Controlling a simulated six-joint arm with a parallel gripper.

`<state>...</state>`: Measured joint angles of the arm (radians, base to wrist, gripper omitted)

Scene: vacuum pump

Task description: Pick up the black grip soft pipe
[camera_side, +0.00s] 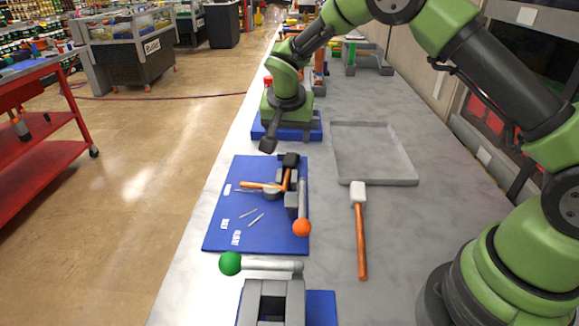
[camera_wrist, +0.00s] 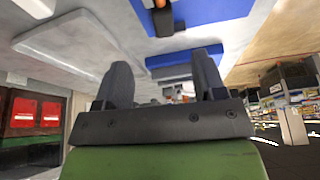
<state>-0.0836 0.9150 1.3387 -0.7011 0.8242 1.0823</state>
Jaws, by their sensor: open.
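In the side view, a black block-like end (camera_side: 290,160) with a short copper-orange stem stands at the upper right of the blue mat (camera_side: 222,205); it looks like the black grip soft pipe. Its lower part is crowded by grey fixture pieces. My gripper (camera_side: 268,146) hangs above and beyond the mat's far edge, apart from the pipe. In the wrist view my two dark fingers (camera_wrist: 163,78) stand wide apart with nothing between them. A dark piece with an orange spot (camera_wrist: 160,18) shows at the top there; I cannot tell if it is the pipe.
A grey clamp with an orange ball handle (camera_side: 302,228) stands beside the pipe. A tool with an orange handle (camera_side: 262,185) lies left of it. A white-headed mallet (camera_side: 360,230) and an empty grey tray (camera_side: 375,182) are to the right. A green-ball lever (camera_side: 230,264) is in front.

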